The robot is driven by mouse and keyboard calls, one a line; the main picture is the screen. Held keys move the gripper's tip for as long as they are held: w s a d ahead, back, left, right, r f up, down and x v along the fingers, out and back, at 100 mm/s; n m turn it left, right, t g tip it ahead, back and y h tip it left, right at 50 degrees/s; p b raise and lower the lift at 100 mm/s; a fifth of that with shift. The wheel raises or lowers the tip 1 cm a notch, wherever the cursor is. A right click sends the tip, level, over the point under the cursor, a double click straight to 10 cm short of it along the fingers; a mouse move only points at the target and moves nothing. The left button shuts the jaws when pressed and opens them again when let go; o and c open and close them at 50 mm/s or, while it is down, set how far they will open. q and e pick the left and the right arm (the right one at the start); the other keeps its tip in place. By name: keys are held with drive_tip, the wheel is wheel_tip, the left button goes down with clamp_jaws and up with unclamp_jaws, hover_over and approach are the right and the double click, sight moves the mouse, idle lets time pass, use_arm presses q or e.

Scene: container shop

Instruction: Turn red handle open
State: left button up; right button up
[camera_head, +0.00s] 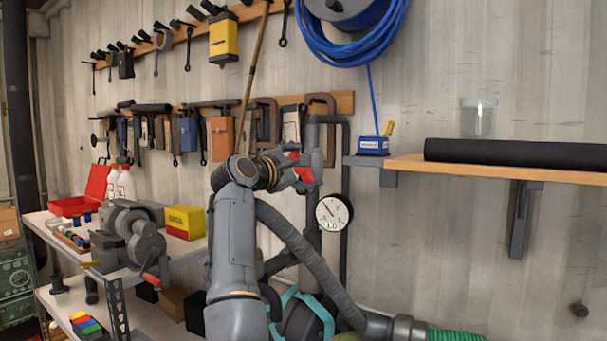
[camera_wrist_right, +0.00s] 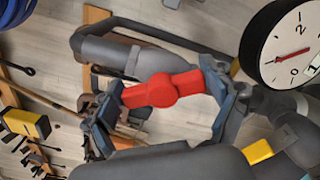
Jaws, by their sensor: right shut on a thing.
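The red handle (camera_head: 305,173) is on a grey pipe beside the wall, in the middle of the head view. My right gripper (camera_head: 296,172) reaches up to it from below, and the arm hides part of the pipe. In the right wrist view the red handle (camera_wrist_right: 163,90) lies between the two blue-grey fingers (camera_wrist_right: 166,97), which grip it at its two ends. A grey pipe (camera_wrist_right: 125,58) runs behind the handle. My left gripper is in neither view.
A round white gauge (camera_head: 333,212) sits just right of the pipe. A wooden shelf (camera_head: 500,170) with a black roll (camera_head: 515,153) juts from the wall at right.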

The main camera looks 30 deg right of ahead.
drive_tip(key=m+b, duration=0.1)
drive_tip(key=m, duration=0.2)
drive_tip(key=shift+f+m, duration=0.1)
drive_tip(key=shift+m, duration=0.2)
drive_tip(key=shift+s+f+m+b, duration=0.1)
drive_tip(key=shift+m+b, duration=0.25)
drive_tip(key=shift+m, duration=1.35)
drive_tip(key=o, duration=1)
drive_tip(key=shift+d, duration=0.1)
drive_tip(key=shift+a+f, duration=0.1)
drive_tip(key=shift+a, duration=0.35)
drive_tip(key=v, duration=0.6)
drive_tip(key=shift+s+a, duration=0.25)
drive_tip(key=shift+a, duration=0.05)
